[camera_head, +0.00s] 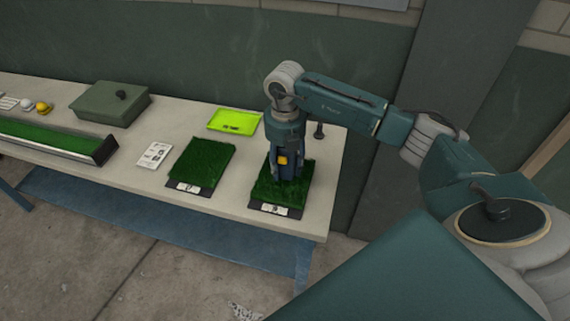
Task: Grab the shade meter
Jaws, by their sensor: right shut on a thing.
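My right gripper (285,172) points down over the right-hand turf sample (296,193) near the table's right end. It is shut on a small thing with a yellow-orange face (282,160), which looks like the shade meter. The fingers hide most of it. I cannot tell whether it touches the grass. My left gripper is not in view.
The pale table (226,203) also holds a second turf sample (202,163), a white card (153,155), a lime tray (233,122), a green case (110,103), a long turf strip (45,138) and a small dark upright object (319,131). Bare table lies between the turf samples.

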